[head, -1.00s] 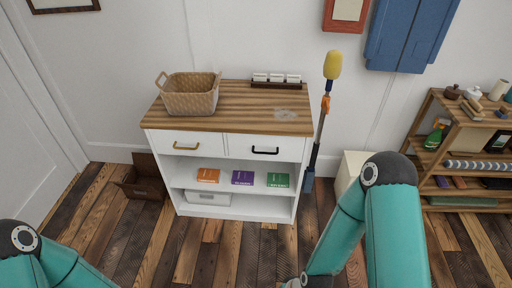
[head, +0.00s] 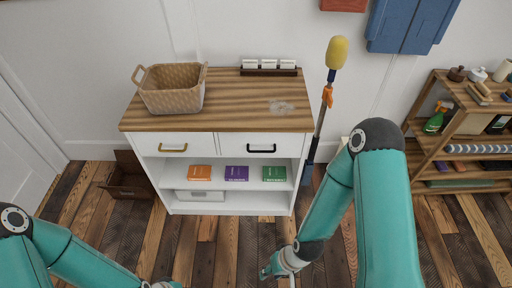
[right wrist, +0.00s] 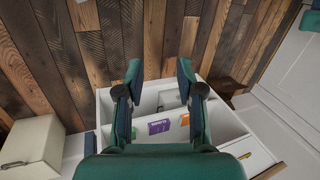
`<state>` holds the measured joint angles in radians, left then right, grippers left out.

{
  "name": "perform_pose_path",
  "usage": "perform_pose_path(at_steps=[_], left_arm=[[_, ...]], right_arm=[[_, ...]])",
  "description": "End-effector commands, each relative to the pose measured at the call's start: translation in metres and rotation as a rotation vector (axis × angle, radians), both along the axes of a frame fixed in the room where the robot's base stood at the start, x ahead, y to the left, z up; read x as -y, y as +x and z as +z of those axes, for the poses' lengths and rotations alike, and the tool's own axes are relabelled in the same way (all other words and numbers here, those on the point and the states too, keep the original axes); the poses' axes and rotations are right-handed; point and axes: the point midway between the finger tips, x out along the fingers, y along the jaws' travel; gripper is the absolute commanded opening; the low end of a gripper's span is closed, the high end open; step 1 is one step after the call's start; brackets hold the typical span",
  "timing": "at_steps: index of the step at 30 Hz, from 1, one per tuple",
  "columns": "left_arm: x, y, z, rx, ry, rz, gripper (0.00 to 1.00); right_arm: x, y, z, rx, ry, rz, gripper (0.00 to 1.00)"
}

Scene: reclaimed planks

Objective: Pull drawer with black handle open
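The drawer with the black handle (head: 233,146) is the right one of two in a white cabinet (head: 227,208), and it is shut. Its black handle (head: 262,149) faces me in the head view; it does not show in the right wrist view. My right gripper (head: 268,272) is low in front of the cabinet, apart from the handle. In the right wrist view my right gripper (right wrist: 157,72) has its fingers spread, with nothing between them. My left gripper (head: 164,285) is only partly in the head view at the bottom edge; its fingers are cut off.
The left drawer has a gold handle (head: 173,149) and is shut. A wicker basket (head: 172,95) stands on the cabinet top. A yellow-headed duster (head: 337,53) leans right of the cabinet. A brown box (head: 127,177) lies left. The floor (head: 232,245) in front is clear.

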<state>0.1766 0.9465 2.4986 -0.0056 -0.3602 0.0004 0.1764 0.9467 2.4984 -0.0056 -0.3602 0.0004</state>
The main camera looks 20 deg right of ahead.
Motion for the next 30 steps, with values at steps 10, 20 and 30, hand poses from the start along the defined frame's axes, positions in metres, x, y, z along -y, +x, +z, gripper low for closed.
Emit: perform_pose_path(at_steps=[10,20,30], left_arm=[[0.000,0.000,0.000,-0.001,0.000,0.000,0.40],[0.000,0.000,-0.052,-0.001,0.000,0.000,0.40],[0.000,-0.001,-0.185,-0.001,0.000,0.000,0.40]], right_arm=[[0.000,0.000,0.000,-0.001,0.000,0.000,0.37],[0.019,0.073,-0.036,0.280,-0.018,0.144,0.37],[0.099,0.252,-0.043,1.112,-0.351,0.677,0.37]])
